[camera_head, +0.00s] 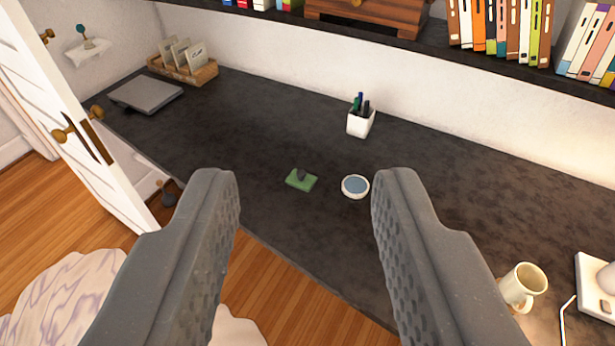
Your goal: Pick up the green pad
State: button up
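The green pad (299,182) is a small flat square lying on the dark desk top (270,130). A small dark object (301,173) sits on the pad. My gripper (305,190) is open and empty, with its two grey fingers wide apart at the left and right of the picture.
A round white dish (355,186) with a blue-grey inside lies just right of the pad. A white pen cup (360,122) stands behind them. A beige mug (522,286) is at the lower right. A book shelf (420,50) overhangs the back; a white door (75,110) is at left.

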aim_at(299, 179)
jog(key=i, duration=0.95)
jog(key=k, duration=0.6)
jog(key=u, duration=0.65)
jog(key=i, duration=1.35)
jog(key=u, duration=0.05)
